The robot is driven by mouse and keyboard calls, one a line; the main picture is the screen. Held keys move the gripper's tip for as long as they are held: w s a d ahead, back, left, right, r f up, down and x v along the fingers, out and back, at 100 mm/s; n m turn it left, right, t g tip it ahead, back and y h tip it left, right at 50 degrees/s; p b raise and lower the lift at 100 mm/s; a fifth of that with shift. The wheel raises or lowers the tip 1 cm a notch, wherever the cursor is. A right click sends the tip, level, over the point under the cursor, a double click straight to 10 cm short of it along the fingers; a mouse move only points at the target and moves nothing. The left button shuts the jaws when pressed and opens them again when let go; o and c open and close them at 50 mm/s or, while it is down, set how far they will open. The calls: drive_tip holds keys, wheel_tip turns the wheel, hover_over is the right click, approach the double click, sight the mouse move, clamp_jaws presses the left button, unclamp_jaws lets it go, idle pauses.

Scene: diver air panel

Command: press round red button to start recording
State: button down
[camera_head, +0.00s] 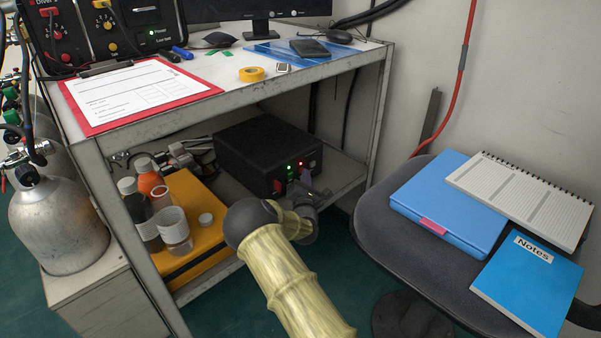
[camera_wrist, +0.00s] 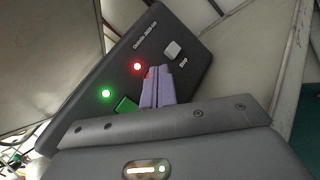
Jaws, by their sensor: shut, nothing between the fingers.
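The black recorder box (camera_head: 250,145) sits on the lower shelf, its front panel facing my gripper. In the wrist view its panel (camera_wrist: 190,72) carries a glowing round red spot (camera_wrist: 137,66), a glowing green light (camera_wrist: 106,93), a grey square button (camera_wrist: 172,50) labelled "Stop" and a green rectangle (camera_wrist: 125,105). I cannot tell whether the red spot is a button or a lamp. My gripper (camera_wrist: 156,72) is shut and empty, its purple fingertips at the panel just right of the red spot, partly hiding the panel there. Contact cannot be told. My gripper also shows in the head view (camera_head: 305,183).
An orange case (camera_head: 205,235) with bottles and cups stands left of the box on the shelf. The tabletop (camera_head: 230,100) is above, with a table leg (camera_head: 378,110) to the right. A chair (camera_head: 375,210) with notebooks stands at right.

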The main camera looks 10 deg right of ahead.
idle(0.4)
drive_tip(key=shift+s+d+p, duration=0.35)
drive_tip(key=shift+s+d, duration=0.05)
drive_tip(key=shift+s, duration=0.25)
drive_tip(key=shift+d, duration=0.1)
drive_tip(key=shift+s+d+p, duration=0.45)
drive_tip(key=shift+s+d, duration=0.25)
drive_tip(key=shift+s, duration=0.35)
drive_tip(key=shift+s+d+p, duration=0.4)
drive_tip(key=shift+s+d, duration=0.3)
drive_tip(key=shift+s, duration=0.3)
drive_tip(key=shift+r, duration=0.15)
wheel_tip(320, 180, up, 22)
drive_tip(key=p, duration=2.2)
drive_tip(key=shift+f, duration=0.25)
